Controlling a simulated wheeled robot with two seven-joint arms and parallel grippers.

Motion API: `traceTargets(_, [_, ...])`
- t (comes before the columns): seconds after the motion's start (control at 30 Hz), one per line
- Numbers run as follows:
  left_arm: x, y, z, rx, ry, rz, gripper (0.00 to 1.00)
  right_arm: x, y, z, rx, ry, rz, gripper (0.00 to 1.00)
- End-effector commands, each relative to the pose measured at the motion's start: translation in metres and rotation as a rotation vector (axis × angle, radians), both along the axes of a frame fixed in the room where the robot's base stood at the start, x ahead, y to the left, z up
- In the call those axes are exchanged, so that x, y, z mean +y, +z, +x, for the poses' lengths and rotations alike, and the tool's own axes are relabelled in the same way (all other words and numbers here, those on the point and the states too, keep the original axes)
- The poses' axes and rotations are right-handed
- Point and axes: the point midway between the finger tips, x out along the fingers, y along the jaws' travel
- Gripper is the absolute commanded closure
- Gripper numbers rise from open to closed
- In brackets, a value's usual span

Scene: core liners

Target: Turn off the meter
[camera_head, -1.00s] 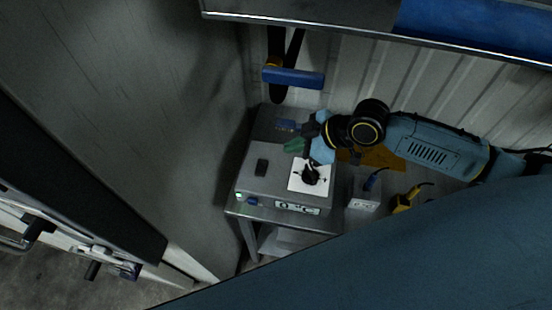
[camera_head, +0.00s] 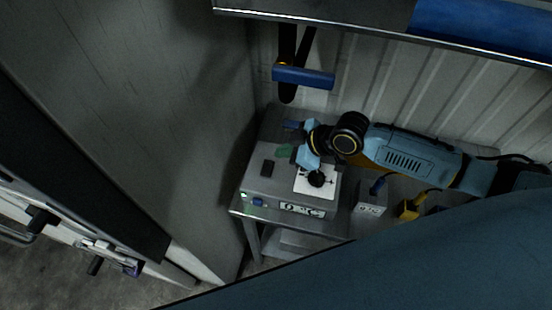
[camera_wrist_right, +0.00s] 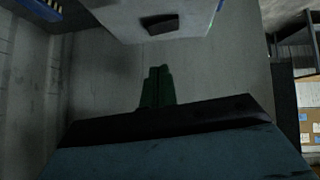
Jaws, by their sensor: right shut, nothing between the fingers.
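The meter (camera_head: 255,184) is a grey box on a small metal table in the head view. Its front has a numeric display (camera_head: 302,210), a blue button (camera_head: 258,202) and a small green light (camera_head: 243,196) at the left end. A dark rectangular piece (camera_head: 270,168) lies on its top. My right gripper (camera_head: 283,150) has green fingers, shut and empty, over the rear of the top. In the right wrist view the shut fingers (camera_wrist_right: 157,88) point at a pale box with a dark rectangle, apparently the meter. My left gripper is out of view.
A white plate with a black round part (camera_head: 316,180) is on the box's right side. A small white instrument (camera_head: 370,208) and a yellow object (camera_head: 408,209) stand to the right. A blue-handled lever (camera_head: 303,77) is at the wall. A shelf (camera_head: 330,18) overhangs behind.

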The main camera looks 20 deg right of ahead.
Motion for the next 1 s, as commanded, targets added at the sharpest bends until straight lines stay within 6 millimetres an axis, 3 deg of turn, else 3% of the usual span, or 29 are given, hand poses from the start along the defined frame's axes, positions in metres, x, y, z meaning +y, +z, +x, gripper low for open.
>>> traceTargets(0.17, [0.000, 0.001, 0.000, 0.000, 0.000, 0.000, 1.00, 0.020, -0.025, 0.017, 0.001, 0.000, 0.001, 1.00])
traceTargets(0.4, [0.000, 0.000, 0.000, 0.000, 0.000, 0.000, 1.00, 0.016, -0.057, 0.020, 0.002, 0.000, -0.001, 1.00])
traceTargets(1.0, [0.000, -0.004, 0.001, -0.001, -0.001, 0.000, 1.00, 0.015, -0.067, 0.022, -0.001, 0.000, -0.002, 1.00])
